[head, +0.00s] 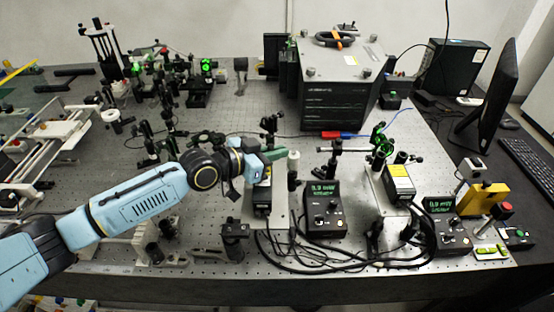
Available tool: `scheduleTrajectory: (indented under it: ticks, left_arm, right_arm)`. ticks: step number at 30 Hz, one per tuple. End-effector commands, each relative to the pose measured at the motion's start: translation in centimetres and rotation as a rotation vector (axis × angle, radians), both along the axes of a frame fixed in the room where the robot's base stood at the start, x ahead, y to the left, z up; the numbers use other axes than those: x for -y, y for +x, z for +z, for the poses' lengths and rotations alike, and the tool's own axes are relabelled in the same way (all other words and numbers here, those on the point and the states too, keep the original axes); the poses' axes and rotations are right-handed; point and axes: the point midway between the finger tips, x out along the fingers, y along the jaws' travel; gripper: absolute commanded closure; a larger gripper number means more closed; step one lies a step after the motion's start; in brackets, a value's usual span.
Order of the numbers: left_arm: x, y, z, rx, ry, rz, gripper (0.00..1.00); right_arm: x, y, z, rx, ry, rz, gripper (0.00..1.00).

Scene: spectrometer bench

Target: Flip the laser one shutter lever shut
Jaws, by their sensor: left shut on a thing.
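A laser head (262,196) with a yellow label stands on a light plate in the middle of the bench; I take it for laser one. My left gripper (277,154) is over its far end, with the blue wrist just left of it. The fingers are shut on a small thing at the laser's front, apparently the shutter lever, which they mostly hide. A pale-topped post (293,168) stands right beside the fingertips. Whether the shutter is open or shut cannot be made out. My right gripper is not in view.
A power meter (323,210) with a lit green display stands right of the laser. A second laser (399,184) and controller (447,224) stand farther right. Black cables loop along the front. Optics mounts crowd the left; a large black instrument (342,100) stands behind.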

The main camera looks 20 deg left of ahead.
Motion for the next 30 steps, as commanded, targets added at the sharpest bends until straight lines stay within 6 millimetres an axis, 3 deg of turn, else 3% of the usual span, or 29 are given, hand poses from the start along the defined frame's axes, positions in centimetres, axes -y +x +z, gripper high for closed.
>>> scheduleTrajectory:
  ticks: [1, 10, 12, 16, 25, 30]
  left_arm:
    - [0.0, 0.4, 1.0, 0.022, -0.018, 0.003, 1.00]
    - [0.0, 0.4, 1.3, 0.023, -0.020, 0.003, 1.00]
    - [0.0, 0.4, 1.3, 0.023, -0.020, 0.002, 0.87]
    - [0.0, 0.3, 1.2, 0.023, -0.019, 0.002, 0.72]
    - [-0.2, 0.0, 0.7, 0.013, -0.012, 0.001, 0.72]
    - [-1.4, -1.4, 0.9, 0.011, -0.009, 0.002, 0.72]
  right_arm:
    - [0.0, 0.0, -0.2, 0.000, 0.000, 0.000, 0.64]
    - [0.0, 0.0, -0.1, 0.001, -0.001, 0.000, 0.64]
    - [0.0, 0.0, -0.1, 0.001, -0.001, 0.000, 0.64]
    - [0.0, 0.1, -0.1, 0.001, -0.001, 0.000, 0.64]
    - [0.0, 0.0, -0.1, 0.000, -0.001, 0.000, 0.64]
    - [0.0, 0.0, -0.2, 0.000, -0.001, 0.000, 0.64]
